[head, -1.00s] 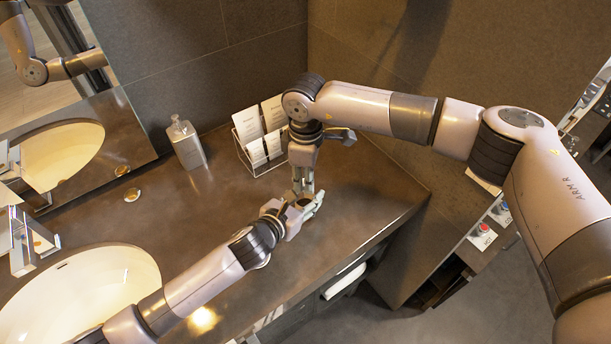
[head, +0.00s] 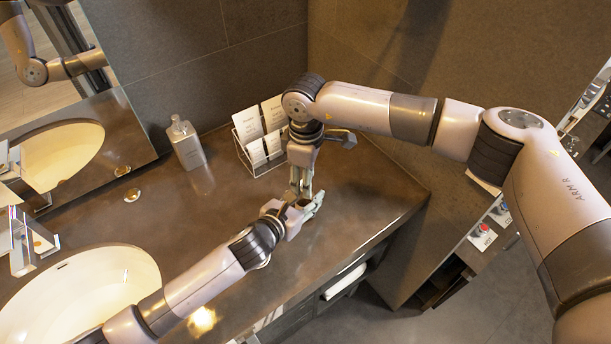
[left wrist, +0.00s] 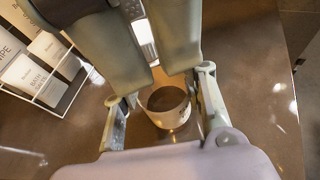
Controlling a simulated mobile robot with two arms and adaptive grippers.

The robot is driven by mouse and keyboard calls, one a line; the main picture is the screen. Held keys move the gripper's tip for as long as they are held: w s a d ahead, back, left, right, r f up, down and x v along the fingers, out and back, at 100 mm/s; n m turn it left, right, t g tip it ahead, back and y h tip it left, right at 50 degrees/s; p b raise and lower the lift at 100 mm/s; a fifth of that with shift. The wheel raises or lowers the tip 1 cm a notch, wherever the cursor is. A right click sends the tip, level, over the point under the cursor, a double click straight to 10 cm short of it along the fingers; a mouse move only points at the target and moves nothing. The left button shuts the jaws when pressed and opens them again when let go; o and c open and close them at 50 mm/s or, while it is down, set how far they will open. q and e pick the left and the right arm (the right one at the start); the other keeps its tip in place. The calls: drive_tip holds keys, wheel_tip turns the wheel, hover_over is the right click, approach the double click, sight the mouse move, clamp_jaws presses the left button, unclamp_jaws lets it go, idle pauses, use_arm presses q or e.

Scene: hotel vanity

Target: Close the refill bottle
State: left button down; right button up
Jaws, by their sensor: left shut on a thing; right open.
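The refill bottle (left wrist: 168,108) shows in the left wrist view as a pale round container with a dark top. I cannot tell whether a cap sits on it. My left gripper (head: 314,203) is shut on it over the counter; its fingers (left wrist: 163,108) flank the bottle on both sides. My right gripper (head: 300,189) points down from above, close to the left one. It is open, with its two broad fingers (left wrist: 148,68) above and beside the bottle's top. In the head view the grippers largely hide the bottle.
A pump dispenser (head: 187,145) stands at the back of the counter (head: 225,215). A basin (head: 80,300) is at the left. Red-topped buttons (head: 480,237) sit on a lower ledge at the right.

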drive_tip(key=shift+r, duration=2.25)
drive_tip(key=shift+c, duration=0.4)
